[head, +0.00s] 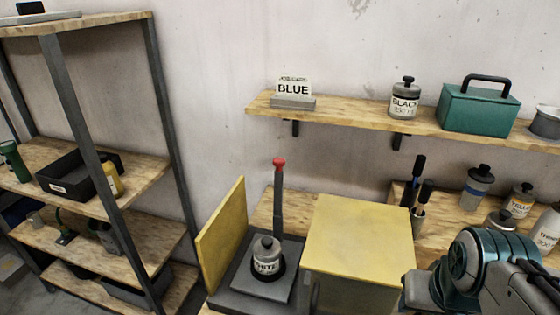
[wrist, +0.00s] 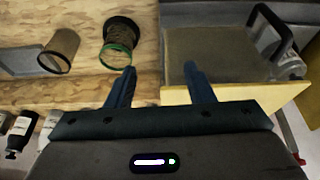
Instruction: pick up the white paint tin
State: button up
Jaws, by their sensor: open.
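The white paint tin (head: 266,266) is a small jar with a dark lid and a label reading WHITE. In the head view it stands upright on a dark grey platform (head: 240,288), between an upright yellow panel (head: 222,232) and a yellow-topped box (head: 358,232). A dark post with a red knob (head: 279,162) rises just behind it. My gripper (wrist: 160,78) shows in the wrist view with its two blue fingers apart and nothing between them. In the head view my arm is at the lower right, right of the box and apart from the tin. I cannot identify the tin surely in the wrist view.
A wall shelf (head: 352,116) holds a BLUE sign (head: 293,92), a black paint tin (head: 404,99) and a green toolbox (head: 479,106). Several bottles stand on the bench at the right. A shelving rack (head: 165,125) stands at the left. The yellow panel and box flank the tin.

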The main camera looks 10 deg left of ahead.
aim_at(264, 266)
jog(key=k, duration=1.3)
jog(key=u, duration=0.9)
jog(key=i, duration=1.35)
jog(key=z, duration=0.35)
